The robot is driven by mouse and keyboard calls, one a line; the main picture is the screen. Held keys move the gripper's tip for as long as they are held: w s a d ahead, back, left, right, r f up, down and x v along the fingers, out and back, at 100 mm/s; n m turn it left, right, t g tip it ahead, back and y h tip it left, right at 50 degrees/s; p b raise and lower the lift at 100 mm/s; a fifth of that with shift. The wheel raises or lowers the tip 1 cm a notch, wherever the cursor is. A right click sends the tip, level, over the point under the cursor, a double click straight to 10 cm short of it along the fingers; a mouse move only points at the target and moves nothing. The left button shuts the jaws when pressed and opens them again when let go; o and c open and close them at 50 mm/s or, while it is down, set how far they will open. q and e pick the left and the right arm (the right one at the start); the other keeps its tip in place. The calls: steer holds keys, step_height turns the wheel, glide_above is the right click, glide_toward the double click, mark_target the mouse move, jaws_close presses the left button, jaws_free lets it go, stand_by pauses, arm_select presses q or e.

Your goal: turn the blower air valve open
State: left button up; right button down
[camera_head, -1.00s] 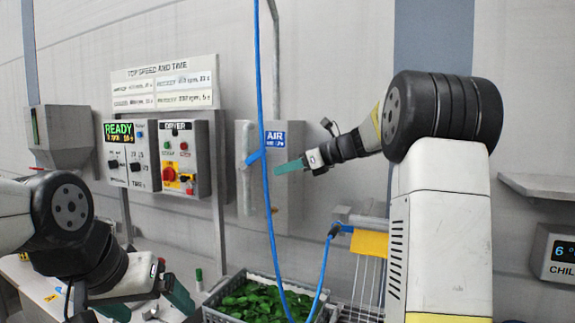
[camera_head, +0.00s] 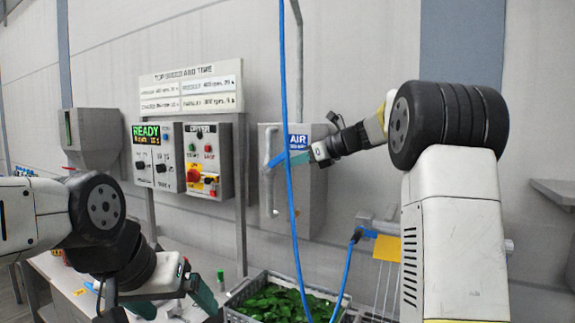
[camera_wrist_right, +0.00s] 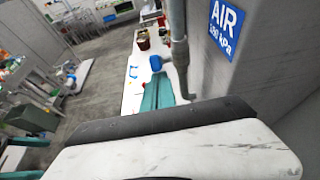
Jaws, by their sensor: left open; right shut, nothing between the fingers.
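The blower air valve's blue handle (camera_head: 277,160) sits on the vertical grey pipe (camera_head: 268,187) at the left of the grey AIR box. It slants up to the right, and the blue hose crosses in front near it. My right gripper (camera_head: 300,158) is shut and empty, its teal fingers close to the handle's right end; I cannot tell whether they touch. In the right wrist view the fingers (camera_wrist_right: 158,93) point toward the blue handle (camera_wrist_right: 156,63), beside the pipe (camera_wrist_right: 181,65). My left gripper (camera_head: 190,290) is open and empty, low at the left over the bench.
The AIR sign (camera_head: 298,142) is on the box beside my right gripper. The blue hose (camera_head: 288,205) hangs in front of the box. A crate of greens (camera_head: 237,308) stands below. A READY panel (camera_head: 146,134) and a dryer panel (camera_head: 208,160) are to the left.

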mark_target(288, 151)
steer(key=shift+a+r, duration=0.15)
steer(key=shift+r, duration=0.1)
steer(key=shift+w+r+h, duration=0.1)
steer(key=shift+h, duration=0.2)
steer(key=shift+w+a+r+g+h, duration=0.2)
steer(key=shift+a+r+g+h, duration=0.15)
steer(key=shift+r, duration=0.2)
steer(key=shift+w+a+r+g+h, duration=0.2)
steer(key=shift+r+g+h, duration=0.25)
steer(key=shift+r, duration=0.05)
steer(key=shift+w+a+r, duration=0.3)
steer(key=shift+a+r, duration=0.2)
steer(key=shift+r, duration=0.1)
steer(key=shift+w+a+r, duration=0.3)
steer(key=shift+a+r, duration=0.15)
steer(key=shift+r, duration=0.15)
steer(key=shift+w+a+r, duration=0.35)
steer(key=shift+a+r, duration=0.05)
steer(key=shift+a, duration=0.15)
steer(key=shift+w+a+r, duration=0.35)
steer(key=shift+a, duration=0.15)
steer(key=shift+r, duration=0.1)
